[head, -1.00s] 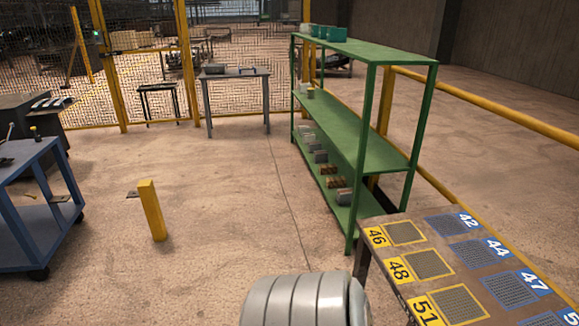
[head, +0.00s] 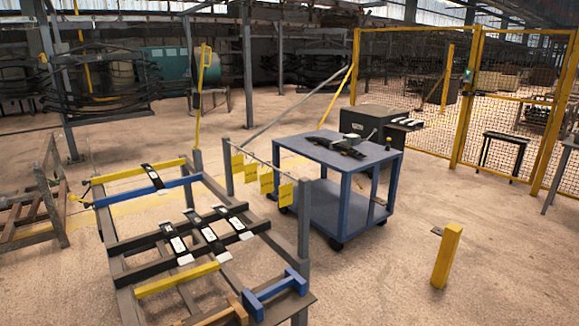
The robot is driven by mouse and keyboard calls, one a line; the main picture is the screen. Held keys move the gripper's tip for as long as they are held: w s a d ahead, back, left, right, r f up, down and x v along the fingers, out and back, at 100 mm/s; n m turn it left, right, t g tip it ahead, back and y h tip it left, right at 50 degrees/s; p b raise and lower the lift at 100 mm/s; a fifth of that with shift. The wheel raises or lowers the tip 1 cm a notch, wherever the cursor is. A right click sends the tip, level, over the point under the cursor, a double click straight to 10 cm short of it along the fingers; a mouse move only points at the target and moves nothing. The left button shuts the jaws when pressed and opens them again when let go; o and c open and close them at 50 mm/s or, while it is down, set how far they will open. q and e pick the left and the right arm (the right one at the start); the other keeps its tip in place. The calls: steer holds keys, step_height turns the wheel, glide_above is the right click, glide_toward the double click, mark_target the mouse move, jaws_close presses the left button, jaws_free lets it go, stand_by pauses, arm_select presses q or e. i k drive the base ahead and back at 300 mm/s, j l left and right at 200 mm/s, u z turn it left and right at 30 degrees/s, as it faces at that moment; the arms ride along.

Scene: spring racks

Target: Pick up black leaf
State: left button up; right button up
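Several dark leaf-like strips with white labels lie across the bars of a low rack at the lower left. One dark strip (head: 153,178) lies across the yellow and blue bars at the rack's far end. A group of others, including a left strip (head: 174,238) and a middle strip (head: 209,235), lies across two dark beams. Dark flat pieces (head: 340,147) also lie on top of the blue cart (head: 365,157). I cannot tell which of these is the black leaf. Neither of my grippers is in view.
Yellow tags (head: 266,179) hang from a rail between the rack and the cart. A yellow post (head: 447,256) stands on the floor at the right. A dark cabinet (head: 378,122) stands behind the cart, near a yellow-framed mesh fence (head: 470,100).

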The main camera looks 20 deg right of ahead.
mark_target(161, 189)
steer(key=i+l+z, duration=0.45)
steer(key=z, duration=0.3)
steer(key=i+l+z, duration=0.1)
steer(key=i+z, duration=0.25)
steer(key=i+l+z, duration=0.2)
steer(key=i+z, duration=0.15)
steer(key=i+l+z, duration=0.1)
steer(key=i+z, duration=0.6)
steer(key=i+j+u, duration=0.1)
steer(key=i+u, duration=0.65)
steer(key=i+l+u, duration=0.15)
steer(key=i+u, duration=0.25)
steer(key=i+l+u, duration=0.2)
steer(key=i+u, duration=0.2)
steer(key=i+j+u, duration=0.25)
steer(key=i+u, duration=0.15)
steer(key=i+j+u, duration=0.15)
steer(key=i+u, duration=0.65)
steer(key=i+l+u, duration=0.2)
steer(key=i+u, duration=0.2)
steer(key=i, duration=0.1)
